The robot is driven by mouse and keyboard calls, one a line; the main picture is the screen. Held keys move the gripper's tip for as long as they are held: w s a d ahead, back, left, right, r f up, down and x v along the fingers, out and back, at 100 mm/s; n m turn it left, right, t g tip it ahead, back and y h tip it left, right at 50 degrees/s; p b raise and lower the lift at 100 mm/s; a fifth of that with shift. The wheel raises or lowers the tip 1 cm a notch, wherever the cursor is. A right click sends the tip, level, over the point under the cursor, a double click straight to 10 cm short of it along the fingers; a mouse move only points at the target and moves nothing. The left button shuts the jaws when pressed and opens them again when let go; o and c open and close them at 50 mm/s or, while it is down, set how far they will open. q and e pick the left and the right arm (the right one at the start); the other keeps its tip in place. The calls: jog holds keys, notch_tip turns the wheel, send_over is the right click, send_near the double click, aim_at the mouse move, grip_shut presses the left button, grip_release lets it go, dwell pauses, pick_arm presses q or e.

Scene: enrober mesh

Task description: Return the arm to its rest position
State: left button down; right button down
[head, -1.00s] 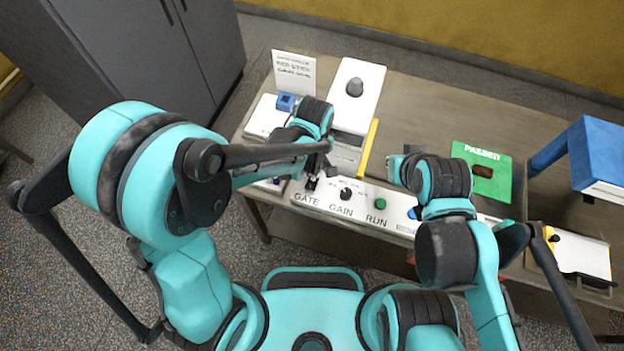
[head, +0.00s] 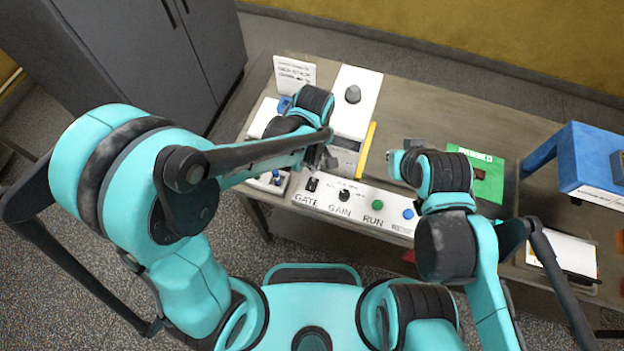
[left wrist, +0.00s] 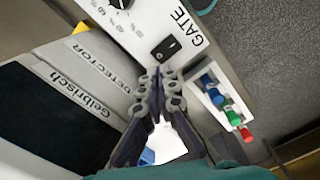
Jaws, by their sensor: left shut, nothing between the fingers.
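My left gripper (head: 326,160) is above the front of the white machine, behind the control panel. Its two dark fingers are together with nothing between them in the left wrist view (left wrist: 158,82). The white control panel (head: 357,207) carries a black GATE switch (head: 312,184), a black GAIN knob (head: 344,195), and green and blue buttons. The switch also shows in the left wrist view (left wrist: 166,48), just beyond the fingertips and apart from them. My right arm is bent over the table's right part; its fingers cannot be made out.
A white detector unit (head: 358,90) with a grey dome stands behind the panel, beside a small sign (head: 294,73). A green card (head: 484,160) with a brown piece lies right of centre. A blue stand (head: 597,155) and white tray (head: 565,262) are at the right.

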dwell(0.3)
pick_arm(q)
jog(key=s+a+r+m+t+b, duration=0.1)
jog(key=s+a+m+t+b, duration=0.1)
jog(key=a, duration=0.7)
jog(key=s+a+r+m+t+b, duration=0.1)
jog(key=s+a+m+t+b, duration=0.2)
jog(key=a+m+t+b, duration=0.2)
jog(key=shift+a+r+m+b, duration=0.25)
jog(key=shift+a+m+b, duration=0.45)
jog(key=shift+a+b, duration=1.25)
jog(key=shift+s, duration=0.1)
